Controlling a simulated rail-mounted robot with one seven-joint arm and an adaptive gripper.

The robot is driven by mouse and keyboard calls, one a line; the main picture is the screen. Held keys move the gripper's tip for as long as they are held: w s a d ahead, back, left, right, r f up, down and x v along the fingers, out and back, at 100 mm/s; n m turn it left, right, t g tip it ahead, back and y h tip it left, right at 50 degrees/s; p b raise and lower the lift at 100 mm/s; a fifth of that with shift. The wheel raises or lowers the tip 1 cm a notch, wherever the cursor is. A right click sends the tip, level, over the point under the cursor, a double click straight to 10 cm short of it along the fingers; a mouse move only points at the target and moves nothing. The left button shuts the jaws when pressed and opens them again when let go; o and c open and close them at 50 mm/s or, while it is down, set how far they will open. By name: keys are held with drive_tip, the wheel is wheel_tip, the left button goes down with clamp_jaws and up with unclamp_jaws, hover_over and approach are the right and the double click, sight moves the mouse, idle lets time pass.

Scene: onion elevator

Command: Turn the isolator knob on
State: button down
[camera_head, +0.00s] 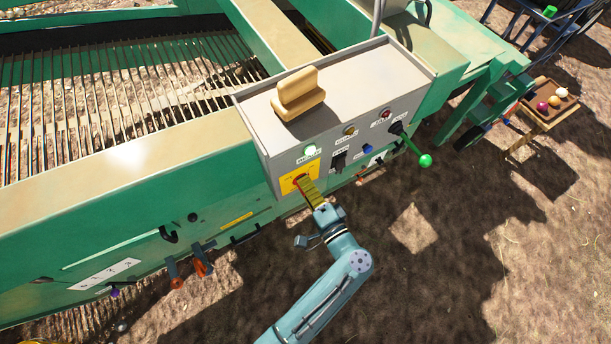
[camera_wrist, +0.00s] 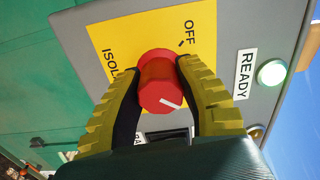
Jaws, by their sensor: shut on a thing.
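The isolator knob is a red round knob (camera_wrist: 160,82) with a white pointer line, on a yellow plate (camera_wrist: 120,42) marked OFF and ISOL in the wrist view. The white line points down and right in that picture, away from the OFF word. My gripper (camera_wrist: 158,80) has its two yellow ribbed fingers closed on either side of the knob. In the head view my gripper (camera_head: 306,184) reaches the yellow plate (camera_head: 290,181) on the front of the grey control box (camera_head: 268,165), and its fingers hide most of the knob.
The READY lamp (camera_wrist: 271,73) glows pale green beside the plate; it also shows in the head view (camera_head: 310,150). A black switch (camera_head: 339,160), a blue button (camera_head: 367,149) and a green-tipped lever (camera_head: 425,160) sit right of the knob.

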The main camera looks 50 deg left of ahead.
drive_tip(key=shift+s+f+m, duration=0.1)
drive_tip(key=shift+m, duration=0.4)
drive_tip(key=c, duration=0.6)
unclamp_jaws()
drive_tip(key=shift+a, duration=0.1)
drive_tip(key=shift+p, duration=0.3)
drive_tip(key=shift+d, duration=0.2)
drive_tip(key=d, duration=0.3)
drive_tip(key=s+d, duration=0.1)
drive_tip(key=d, duration=0.3)
drive_tip(key=s+d, duration=0.1)
drive_tip(key=d, duration=0.3)
drive_tip(key=shift+d, duration=0.25)
